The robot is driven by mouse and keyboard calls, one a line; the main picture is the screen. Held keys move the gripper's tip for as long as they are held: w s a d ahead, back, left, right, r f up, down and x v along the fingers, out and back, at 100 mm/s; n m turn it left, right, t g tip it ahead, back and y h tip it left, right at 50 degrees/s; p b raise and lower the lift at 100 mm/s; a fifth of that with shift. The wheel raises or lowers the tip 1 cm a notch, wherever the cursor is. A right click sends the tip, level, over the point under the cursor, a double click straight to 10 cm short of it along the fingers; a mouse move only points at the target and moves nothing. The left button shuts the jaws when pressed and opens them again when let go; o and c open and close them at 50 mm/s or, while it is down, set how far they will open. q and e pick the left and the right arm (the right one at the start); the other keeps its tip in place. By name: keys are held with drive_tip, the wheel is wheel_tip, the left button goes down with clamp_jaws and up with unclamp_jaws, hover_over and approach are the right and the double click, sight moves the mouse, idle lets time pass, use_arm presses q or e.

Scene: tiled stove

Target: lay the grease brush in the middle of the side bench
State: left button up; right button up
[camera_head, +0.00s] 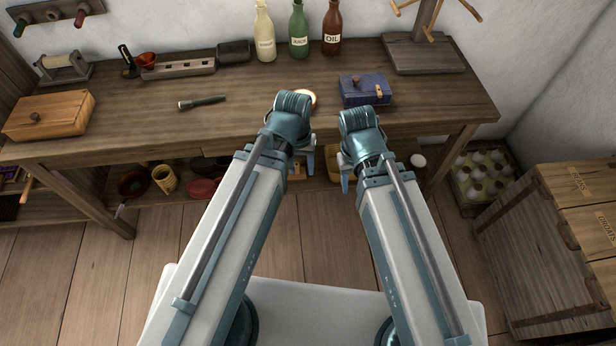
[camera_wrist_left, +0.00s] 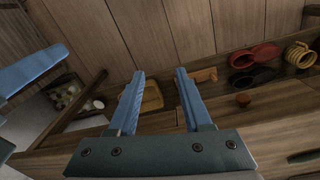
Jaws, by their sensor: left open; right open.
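I cannot make out the grease brush for certain. A dark green rod with a pale tip (camera_head: 203,102) lies on the left half of the wooden bench (camera_head: 245,118); it may be a brush or a torch. Part of it shows at the lower right of the left wrist view (camera_wrist_left: 304,156). My left gripper (camera_head: 303,162) is open and empty, pointing down at the bench's front edge; its two apart fingers show in the left wrist view (camera_wrist_left: 160,78). My right gripper (camera_head: 352,172) is beside it, also before the front edge, open with nothing visible in it.
On the bench stand a wooden box (camera_head: 48,115), a blue box (camera_head: 365,90), a tool rack (camera_head: 178,68) and three bottles (camera_head: 299,32) at the back. A round bright thing (camera_head: 312,97) is partly behind my left arm.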

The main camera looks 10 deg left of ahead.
use_arm(q)
drive_tip(key=s+d+m+y, duration=0.1)
drive_tip(key=m, duration=0.1)
drive_tip(key=s+d+m+y, duration=0.1)
drive_tip(key=s, duration=0.1)
drive_tip(key=shift+s+d+m, duration=0.15)
drive_tip(key=shift+s+m, duration=0.1)
drive_tip(key=shift+m, duration=0.15)
wheel_tip(320, 180, up, 4)
drive_tip(key=p, duration=0.4)
drive_tip(key=shift+r, duration=0.25)
